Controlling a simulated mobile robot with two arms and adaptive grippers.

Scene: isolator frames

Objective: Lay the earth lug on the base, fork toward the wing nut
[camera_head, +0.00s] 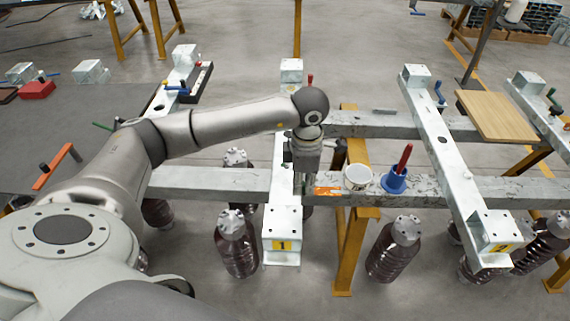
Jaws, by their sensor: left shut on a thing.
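My left gripper (304,186) points down over the near end of the pale steel frame beam with the yellow "1" label (282,228). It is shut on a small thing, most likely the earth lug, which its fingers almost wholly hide. I cannot tell which way the fork points, or whether the lug touches the surface below. A small orange patch (327,191) shows on the grey cross beam just right of the fingers. I cannot make out the wing nut or the base. My right gripper is not in view.
A white cup (357,177) and a blue holder (394,181) with a red-handled tool (403,158) stand on the grey cross beam to the right. A second pale beam (450,165) and a wooden board (496,115) lie farther right. Dark ribbed insulators (236,250) hang below.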

